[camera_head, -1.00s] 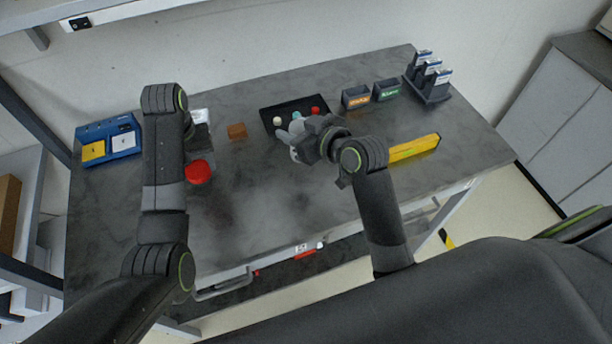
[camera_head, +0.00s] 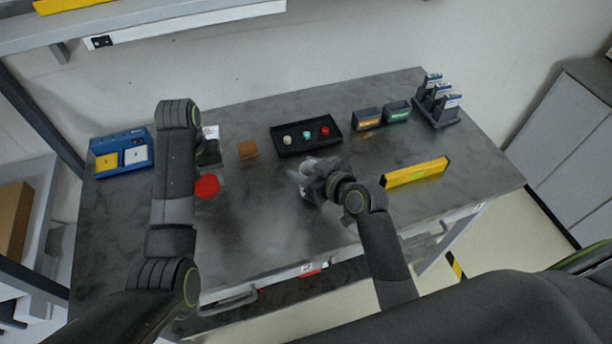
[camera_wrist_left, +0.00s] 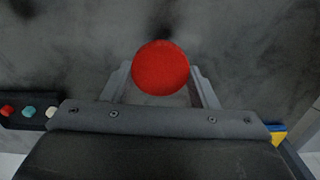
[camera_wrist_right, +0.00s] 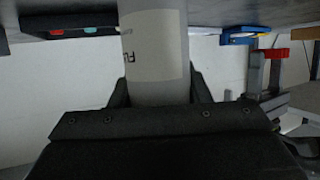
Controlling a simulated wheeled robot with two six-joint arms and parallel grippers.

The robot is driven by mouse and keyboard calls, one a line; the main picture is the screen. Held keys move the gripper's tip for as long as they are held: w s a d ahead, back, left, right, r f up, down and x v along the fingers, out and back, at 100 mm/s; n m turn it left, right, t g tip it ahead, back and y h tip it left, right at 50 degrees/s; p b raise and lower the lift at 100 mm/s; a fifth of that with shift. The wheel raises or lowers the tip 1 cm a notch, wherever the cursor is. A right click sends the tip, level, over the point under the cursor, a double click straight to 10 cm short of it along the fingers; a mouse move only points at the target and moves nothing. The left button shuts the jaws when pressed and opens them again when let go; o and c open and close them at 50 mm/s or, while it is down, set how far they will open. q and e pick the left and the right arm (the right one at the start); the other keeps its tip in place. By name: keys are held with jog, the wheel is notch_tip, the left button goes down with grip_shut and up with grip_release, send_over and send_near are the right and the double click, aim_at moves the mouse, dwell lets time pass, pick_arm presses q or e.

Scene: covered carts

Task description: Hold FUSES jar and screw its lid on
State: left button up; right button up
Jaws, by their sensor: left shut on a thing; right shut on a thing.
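My left gripper (camera_wrist_left: 162,82) is shut on a round red lid (camera_wrist_left: 160,67). In the head view the lid (camera_head: 206,186) is at the left part of the table, its top facing up. My right gripper (camera_head: 313,182) is shut on the jar (camera_wrist_right: 155,50), a pale cylinder with a light label reading "FU", upside down in the right wrist view. In the head view the jar (camera_head: 303,177) is mostly hidden by the gripper. The lid and jar are well apart, the jar to the right. I cannot tell whether the jar touches the table.
A black tray (camera_head: 290,149) with white, teal and red round pieces lies behind the jar. The table's front middle is clear.

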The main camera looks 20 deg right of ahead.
pick_arm(q)
jog(key=shift+r, duration=0.1)
pick_arm(e)
notch_tip(320, 180, down, 3)
jog(key=shift+r, duration=0.1)
jog(key=shift+f, duration=0.2)
jog(key=o, duration=1.4)
jog(key=shift+r, duration=0.1)
pick_arm(q)
notch_tip(320, 180, down, 2)
jog(key=shift+f+b, duration=0.1)
jog(key=shift+b, duration=0.9)
pick_arm(e)
jog(key=v, duration=1.2)
jog(key=shift+r, duration=0.1)
